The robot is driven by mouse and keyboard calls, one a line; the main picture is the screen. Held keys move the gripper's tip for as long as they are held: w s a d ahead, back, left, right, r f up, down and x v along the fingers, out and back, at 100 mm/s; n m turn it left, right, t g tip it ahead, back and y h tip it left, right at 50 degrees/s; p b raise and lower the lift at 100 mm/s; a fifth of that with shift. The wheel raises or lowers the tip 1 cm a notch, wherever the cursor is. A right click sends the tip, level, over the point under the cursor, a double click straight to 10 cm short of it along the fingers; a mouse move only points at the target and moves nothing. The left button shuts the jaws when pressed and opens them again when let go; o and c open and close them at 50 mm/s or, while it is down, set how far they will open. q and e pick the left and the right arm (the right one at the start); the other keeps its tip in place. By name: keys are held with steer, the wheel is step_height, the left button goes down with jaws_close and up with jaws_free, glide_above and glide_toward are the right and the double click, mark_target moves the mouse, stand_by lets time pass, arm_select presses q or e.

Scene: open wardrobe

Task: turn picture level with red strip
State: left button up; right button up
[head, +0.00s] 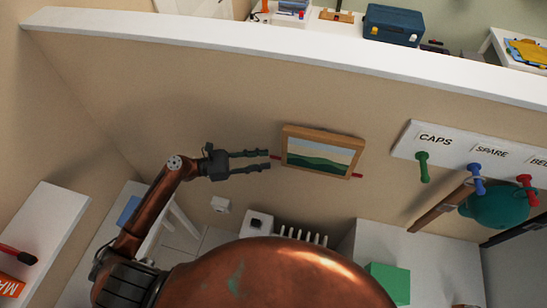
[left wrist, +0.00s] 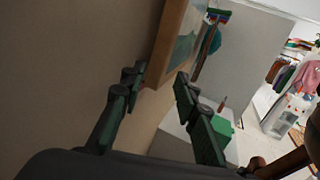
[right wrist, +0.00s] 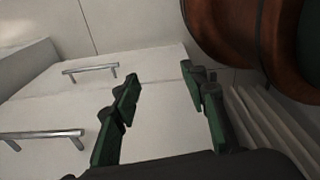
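The picture (head: 318,157), a green-hill landscape in a wooden frame, hangs on the beige wall. The red strip (head: 358,176) shows at its left and right sides and is hidden behind it between. The frame's edges run nearly parallel to the strip; I cannot tell whether a small tilt is there. My left gripper (head: 268,160) is open and empty, just left of the frame, fingers pointing at it. In the left wrist view, the frame (left wrist: 166,45) is beyond the open fingertips (left wrist: 160,78). My right gripper (right wrist: 160,78) is open and empty, facing white drawers (right wrist: 60,105).
A white ledge (head: 260,38) runs above the picture. To the right is a peg board (head: 450,146) with coloured pegs and a teal cap (head: 497,206). Below stand a white radiator (head: 300,236) and a green box (head: 388,282).

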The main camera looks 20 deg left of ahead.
arm_select(q)
steer(key=v, duration=0.6)
steer(key=shift+a, duration=0.15)
steer(key=shift+s+f, duration=0.1)
